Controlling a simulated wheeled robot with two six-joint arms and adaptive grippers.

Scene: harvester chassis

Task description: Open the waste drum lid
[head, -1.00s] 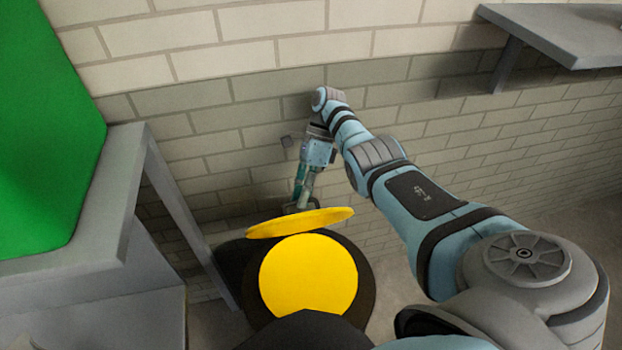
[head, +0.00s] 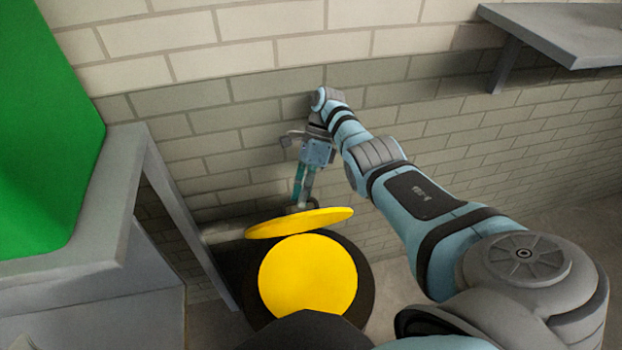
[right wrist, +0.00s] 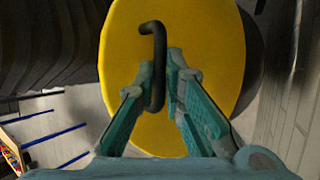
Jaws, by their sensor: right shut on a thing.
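The waste drum (head: 365,285) stands low in the middle of the head view, with a dark rim around a round yellow face (head: 308,273). The yellow lid (head: 300,222) is raised at the far side of the drum and seen nearly edge-on. My right gripper (head: 300,203) is behind the lid, on its wall side. In the right wrist view, the lid (right wrist: 215,50) fills the middle and its dark bent handle (right wrist: 155,40) lies between the fingers. The right gripper (right wrist: 162,75) is shut on the handle. My left gripper is not in view.
A brick wall (head: 260,90) is close behind the drum and my right arm. A grey bench-like frame (head: 110,230) with a green panel (head: 45,140) stands at the left. A grey shelf (head: 560,35) juts out at the upper right. Open floor shows right of the drum.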

